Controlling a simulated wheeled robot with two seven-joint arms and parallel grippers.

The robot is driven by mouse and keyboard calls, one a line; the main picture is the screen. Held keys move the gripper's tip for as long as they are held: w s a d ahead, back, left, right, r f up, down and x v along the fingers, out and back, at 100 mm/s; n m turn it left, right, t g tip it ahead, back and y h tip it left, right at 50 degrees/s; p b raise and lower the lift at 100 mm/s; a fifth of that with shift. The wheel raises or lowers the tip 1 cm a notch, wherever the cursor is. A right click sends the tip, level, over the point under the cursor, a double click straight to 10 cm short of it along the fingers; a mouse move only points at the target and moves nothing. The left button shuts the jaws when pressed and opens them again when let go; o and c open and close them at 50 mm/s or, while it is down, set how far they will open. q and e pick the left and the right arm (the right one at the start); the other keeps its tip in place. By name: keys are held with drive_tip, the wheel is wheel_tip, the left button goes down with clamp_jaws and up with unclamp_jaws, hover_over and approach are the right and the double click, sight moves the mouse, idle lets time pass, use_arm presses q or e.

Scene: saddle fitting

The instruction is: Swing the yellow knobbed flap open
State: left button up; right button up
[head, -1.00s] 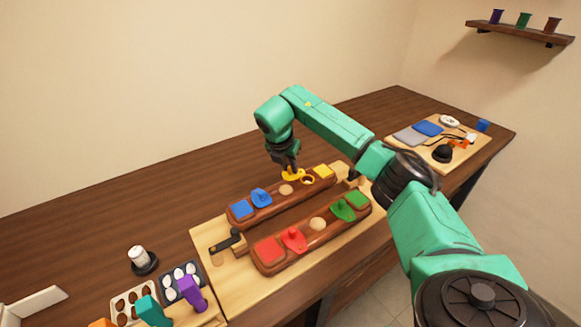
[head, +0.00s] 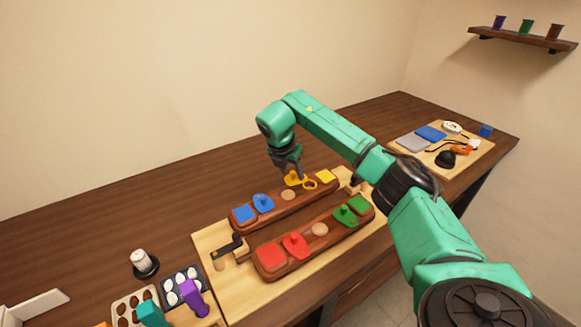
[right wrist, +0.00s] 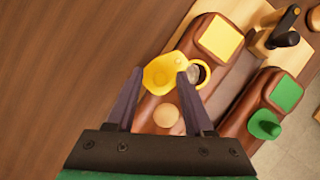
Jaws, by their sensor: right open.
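The yellow knobbed flap (head: 292,180) is on the far brown wooden block (head: 270,214), and it also shows in the right wrist view (right wrist: 160,73). It lies to the side of a yellow ring (head: 310,184), toward the block's far edge. The ring's dark hole is at least partly uncovered in the right wrist view (right wrist: 202,72), with something silvery by it. My right gripper (head: 290,170) is open above the flap. In the right wrist view its fingertips (right wrist: 159,77) stand either side of the flap. I cannot tell whether they touch it. My left gripper is out of view.
A yellow square (head: 325,176), blue square (head: 243,213) and blue knobbed flap (head: 263,202) share the far block. The near block (head: 330,240) carries red and green pieces. A black-handled latch (head: 230,244) stands left. The table behind is clear.

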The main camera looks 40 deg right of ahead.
drive_tip(key=v, duration=1.4)
drive_tip(key=shift+s+a+r, duration=0.15)
drive_tip(key=shift+a+r, duration=0.05)
drive_tip(key=shift+r, duration=0.1)
